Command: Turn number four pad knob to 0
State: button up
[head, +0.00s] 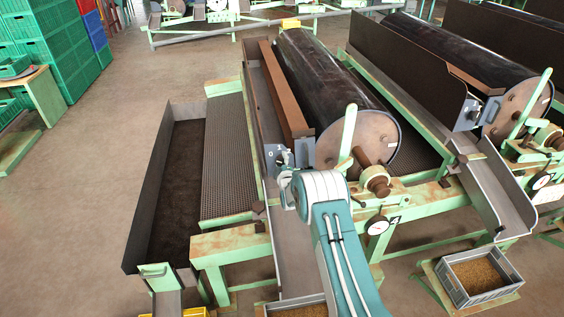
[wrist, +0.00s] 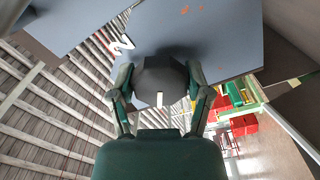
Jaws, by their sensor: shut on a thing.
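In the wrist view a dark, faceted knob (wrist: 160,80) sits on a blue-grey plate (wrist: 215,35). It has a short white line mark on its lower side, facing my gripper's palm. My gripper (wrist: 161,88) has one finger on each side of the knob and is shut on it. A white figure that looks like a 2 or a tilted N is on the plate edge, up and left of the knob. In the head view my gripper (head: 287,186) is at the small grey plate (head: 274,157) at the near end of the drum; my wrist hides the knob there.
The dark drum (head: 318,72) with its round end plate and a light green lever (head: 348,133) stand just right of my gripper. A grain crate (head: 478,275) is at the lower right.

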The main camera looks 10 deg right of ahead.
jog(key=shift+a+n, duration=0.2)
jog(key=shift+n, duration=0.1)
jog(key=o, duration=1.2)
jog(key=shift+a, duration=0.1)
jog(key=shift+c, duration=0.2)
jog(key=shift+s, duration=0.1)
jog(key=shift+s+d, duration=0.2)
jog(key=shift+s, duration=0.1)
jog(key=s, duration=1.1)
jog(key=shift+a, duration=0.2)
